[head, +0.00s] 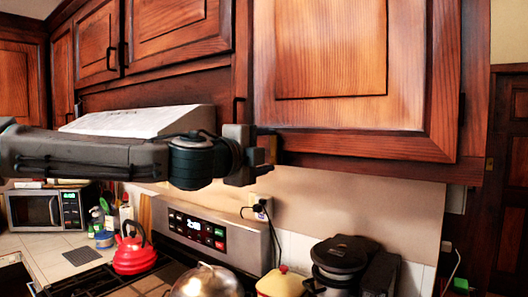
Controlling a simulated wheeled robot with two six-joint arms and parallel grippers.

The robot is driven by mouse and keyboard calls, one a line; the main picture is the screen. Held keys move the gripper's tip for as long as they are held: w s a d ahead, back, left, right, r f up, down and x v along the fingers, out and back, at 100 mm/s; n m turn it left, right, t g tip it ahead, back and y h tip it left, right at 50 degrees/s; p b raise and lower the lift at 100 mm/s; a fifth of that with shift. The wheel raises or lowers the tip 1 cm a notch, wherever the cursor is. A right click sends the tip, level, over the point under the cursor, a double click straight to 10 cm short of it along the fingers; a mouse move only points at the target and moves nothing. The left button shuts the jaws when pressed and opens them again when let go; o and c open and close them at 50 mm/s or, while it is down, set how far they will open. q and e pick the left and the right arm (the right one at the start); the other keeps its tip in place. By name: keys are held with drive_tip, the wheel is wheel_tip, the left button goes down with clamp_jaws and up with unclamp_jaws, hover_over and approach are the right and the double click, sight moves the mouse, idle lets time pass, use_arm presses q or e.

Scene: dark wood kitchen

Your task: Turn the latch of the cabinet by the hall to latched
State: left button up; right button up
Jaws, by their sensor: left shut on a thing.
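The wooden cabinet (330,50) at the upper right, near the dark door at the right edge, has its panel door closed. My left gripper (262,152) reaches in from the left and is shut at this piece. The fingers hide most of the latch, so I cannot tell which way it is turned. My right gripper is out of view.
A range hood (140,121) is behind my left arm. Below are a red kettle (132,252), a pot lid (205,283), a dark appliance (340,262) and a microwave (45,209). More cabinets line the upper left. The wall below the right cabinet is mostly clear.

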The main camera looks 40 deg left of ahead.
use_arm(q)
drive_tip(key=o, duration=1)
drive_tip(key=shift+s+d+b, duration=0.1)
drive_tip(key=shift+s+b, duration=0.3)
drive_tip(key=shift+s, duration=0.1)
drive_tip(key=s+b, duration=0.1)
drive_tip(key=s, duration=0.2)
drive_tip(key=s+b, duration=0.2)
drive_tip(key=s, duration=0.1)
drive_tip(key=s+d+b, duration=0.1)
drive_tip(key=s, duration=0.2)
drive_tip(key=shift+s+b, duration=0.35)
